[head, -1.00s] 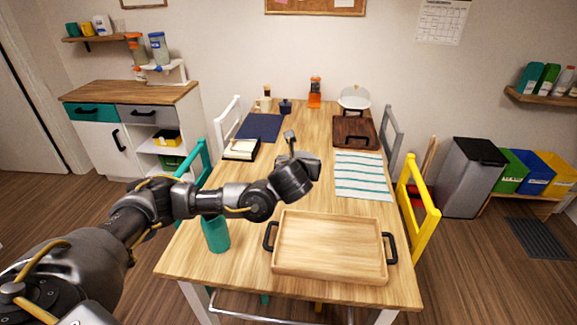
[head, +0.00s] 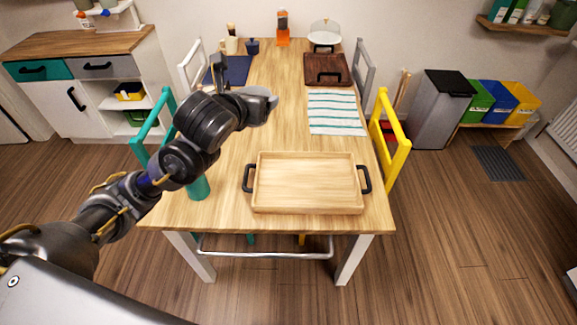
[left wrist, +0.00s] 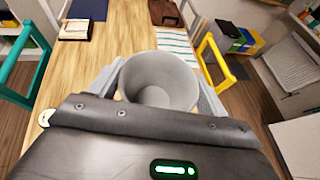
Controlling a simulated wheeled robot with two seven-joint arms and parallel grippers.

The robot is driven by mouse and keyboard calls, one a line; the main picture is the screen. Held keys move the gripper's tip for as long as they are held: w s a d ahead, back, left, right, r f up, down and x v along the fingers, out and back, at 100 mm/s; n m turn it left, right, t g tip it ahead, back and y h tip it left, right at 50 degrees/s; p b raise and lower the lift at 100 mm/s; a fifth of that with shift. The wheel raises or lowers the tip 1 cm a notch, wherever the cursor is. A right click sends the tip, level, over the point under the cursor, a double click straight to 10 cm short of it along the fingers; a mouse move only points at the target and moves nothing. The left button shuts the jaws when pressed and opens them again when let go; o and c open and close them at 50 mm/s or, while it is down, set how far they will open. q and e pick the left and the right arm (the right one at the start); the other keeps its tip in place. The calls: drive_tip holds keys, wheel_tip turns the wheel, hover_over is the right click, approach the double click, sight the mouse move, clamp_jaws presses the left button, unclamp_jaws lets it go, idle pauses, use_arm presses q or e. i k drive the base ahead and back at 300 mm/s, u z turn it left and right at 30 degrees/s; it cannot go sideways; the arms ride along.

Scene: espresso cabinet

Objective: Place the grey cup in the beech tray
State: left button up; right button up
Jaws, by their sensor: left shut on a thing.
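The grey cup (left wrist: 160,80) sits between the fingers of my left gripper (left wrist: 158,88) in the left wrist view, with its open mouth toward the camera and its inside empty. My left gripper (head: 258,104) is shut on it. In the head view the gripper is above the table, behind and left of the tray; the cup is hard to make out there behind my wrist. The beech tray (head: 305,186) lies empty on the near part of the table, with a black handle at each end. My right gripper is in neither view.
A yellow chair (head: 391,140) is at the table's right side.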

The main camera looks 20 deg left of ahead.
sight(328, 191)
drive_tip(key=u, duration=0.35)
drive_tip(key=k, duration=1.05)
drive_tip(key=z, duration=1.1)
drive_tip(key=i, duration=0.5)
